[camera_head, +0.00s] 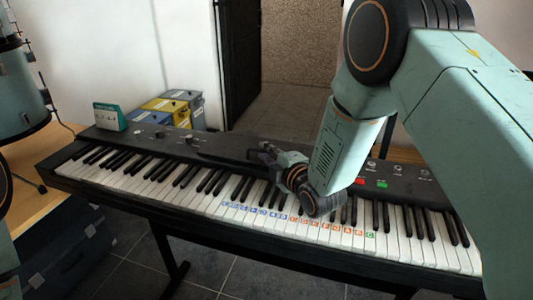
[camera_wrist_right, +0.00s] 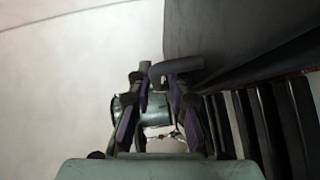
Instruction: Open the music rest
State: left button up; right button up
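The black electric keyboard (camera_head: 130,150) stands across the middle of the head view. A dark, low panel on its top (camera_head: 222,148) may be the music rest lying flat; its outline is hard to make out. My right gripper (camera_head: 262,154) is low over the rear of the keyboard top, at the end of this panel. In the right wrist view its fingers (camera_wrist_right: 160,92) are apart. A dark rounded bar (camera_wrist_right: 176,66) shows at the fingertips; I cannot tell whether they touch it. My left gripper is out of view.
A wooden surface (camera_head: 45,150) is at the left. A dark open door (camera_head: 238,60) is at the back. Tiled floor lies in front.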

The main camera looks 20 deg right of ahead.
jog(key=shift+a+r, duration=0.25)
jog(key=shift+a, duration=0.05)
jog(key=shift+w+d+f, duration=0.2)
jog(key=shift+w, duration=0.1)
jog(key=shift+c, duration=0.9)
jog(key=shift+a, duration=0.1)
grip_shut()
